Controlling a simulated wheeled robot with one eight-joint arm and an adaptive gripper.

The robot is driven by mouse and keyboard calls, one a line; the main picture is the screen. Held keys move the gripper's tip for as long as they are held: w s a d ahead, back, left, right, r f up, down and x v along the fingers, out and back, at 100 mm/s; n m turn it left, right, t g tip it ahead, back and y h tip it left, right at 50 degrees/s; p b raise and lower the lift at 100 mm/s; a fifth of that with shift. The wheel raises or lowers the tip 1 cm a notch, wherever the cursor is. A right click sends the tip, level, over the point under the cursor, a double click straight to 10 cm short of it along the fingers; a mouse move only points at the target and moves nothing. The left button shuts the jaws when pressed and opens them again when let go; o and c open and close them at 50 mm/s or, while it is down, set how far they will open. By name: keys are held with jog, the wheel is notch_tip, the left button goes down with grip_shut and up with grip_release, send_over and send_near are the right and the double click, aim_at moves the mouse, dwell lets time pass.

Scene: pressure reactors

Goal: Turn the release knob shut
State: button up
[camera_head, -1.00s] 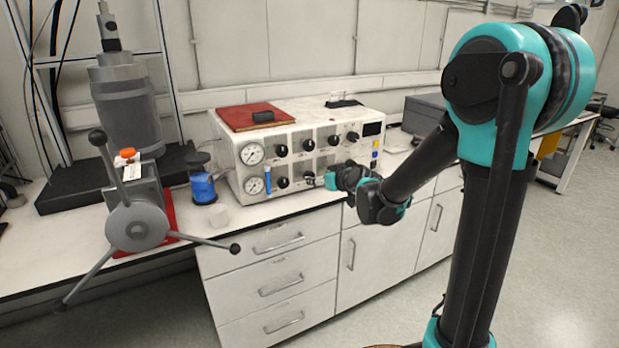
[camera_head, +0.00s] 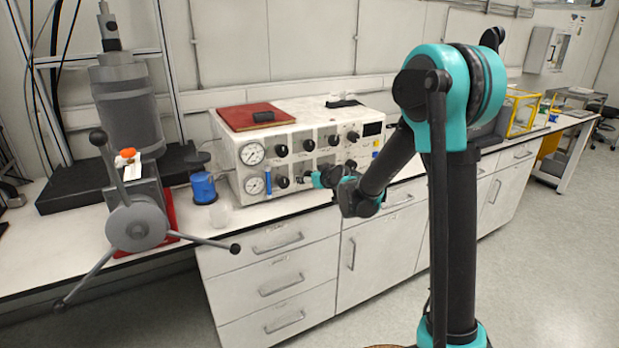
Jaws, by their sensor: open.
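The white control box (camera_head: 318,113) on the bench has two gauges on its left front and two rows of black knobs. The upper row includes a black knob (camera_head: 281,150) and another (camera_head: 308,145). A lower-row knob (camera_head: 282,182) shows just right of the lower gauge (camera_head: 254,185). I cannot tell by label which is the release knob. My gripper (camera_head: 313,181) is open and points left at the lower row, close to the panel. It and my wrist cover the lower knobs to the right; contact cannot be told.
A grey reactor with a spoked handwheel (camera_head: 137,226) stands further left, one spoke reaching toward the drawers. A red book (camera_head: 252,116) lies on the box. The floor at right is clear.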

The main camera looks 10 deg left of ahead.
jog(key=c, duration=1.2)
jog(key=shift+o, duration=0.2)
